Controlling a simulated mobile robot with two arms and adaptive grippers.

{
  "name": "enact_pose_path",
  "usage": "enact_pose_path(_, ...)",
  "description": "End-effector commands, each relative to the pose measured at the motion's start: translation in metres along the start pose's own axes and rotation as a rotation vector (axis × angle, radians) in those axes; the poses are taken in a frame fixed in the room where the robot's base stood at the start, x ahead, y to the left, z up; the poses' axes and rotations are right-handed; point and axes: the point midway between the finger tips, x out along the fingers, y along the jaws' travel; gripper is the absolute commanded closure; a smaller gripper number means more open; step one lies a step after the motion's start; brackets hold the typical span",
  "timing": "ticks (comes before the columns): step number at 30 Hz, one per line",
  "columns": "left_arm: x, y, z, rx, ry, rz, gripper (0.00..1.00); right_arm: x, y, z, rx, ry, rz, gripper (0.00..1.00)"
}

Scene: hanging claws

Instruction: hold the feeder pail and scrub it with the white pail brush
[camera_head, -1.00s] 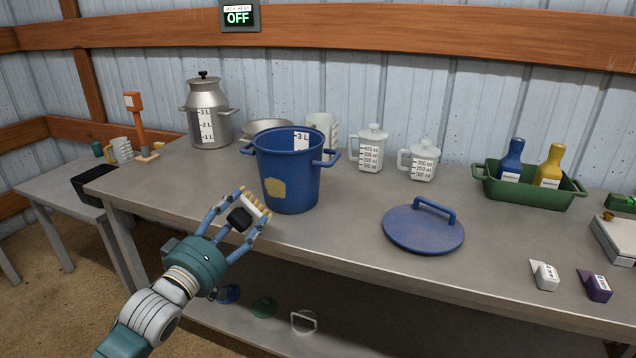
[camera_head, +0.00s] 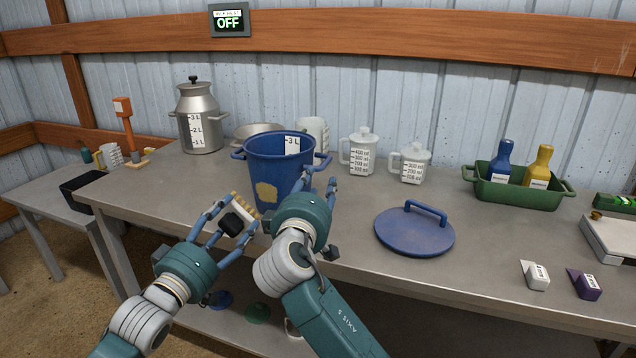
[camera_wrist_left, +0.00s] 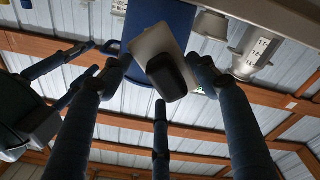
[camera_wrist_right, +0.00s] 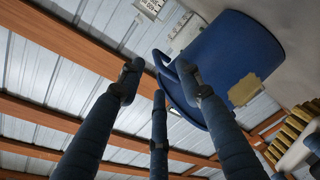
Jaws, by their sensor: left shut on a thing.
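The blue feeder pail (camera_head: 262,160) stands upright on the grey bench, with a tan patch (camera_head: 266,192) on its near side. My left gripper (camera_head: 237,213) is shut on the white brush (camera_head: 243,207), just left of and in front of the pail. The brush's tan bristles face the pail; I cannot tell if they touch it. Its white back and black knob show in the left wrist view (camera_wrist_left: 152,42). My right gripper (camera_head: 320,182) is open at the pail's right handle. In the right wrist view, the handle (camera_wrist_right: 163,62) lies close to the spread fingertips and is partly hidden.
A blue lid (camera_head: 412,236) lies to the right of my right gripper. White jugs (camera_head: 362,155) and a metal can (camera_head: 200,120) stand behind. A green tray (camera_head: 515,192) holds two bottles. Bench is clear between pail and lid.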

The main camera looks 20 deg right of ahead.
Motion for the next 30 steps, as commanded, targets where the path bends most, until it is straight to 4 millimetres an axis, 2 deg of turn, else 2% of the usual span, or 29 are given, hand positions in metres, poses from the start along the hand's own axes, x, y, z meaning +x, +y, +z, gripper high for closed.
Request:
enact_pose_path(5,0.0,0.001,-0.001,0.0,0.001,0.002,0.61,0.012,0.005,-0.002,-0.06,-0.001,0.038,0.65)
enact_pose_path(8,0.0,0.001,-0.001,0.0,0.001,0.002,0.61,0.026,0.006,-0.001,-0.059,-0.003,0.038,0.65)
enact_pose_path(15,0.0,0.001,-0.001,0.0,0.001,0.002,0.61,0.073,0.007,-0.002,-0.057,-0.003,0.036,0.65)
enact_pose_path(21,0.0,0.001,-0.001,0.0,0.001,0.002,0.61,0.104,0.008,-0.002,-0.055,-0.003,0.034,0.65)
enact_pose_path(25,0.0,0.001,-0.001,0.0,0.001,0.002,0.61,0.117,0.008,-0.001,-0.053,-0.002,0.034,0.65)
enact_pose_path(30,0.0,0.001,-0.001,0.0,0.001,0.002,0.61,0.122,0.008,-0.001,-0.052,-0.002,0.033,0.65)
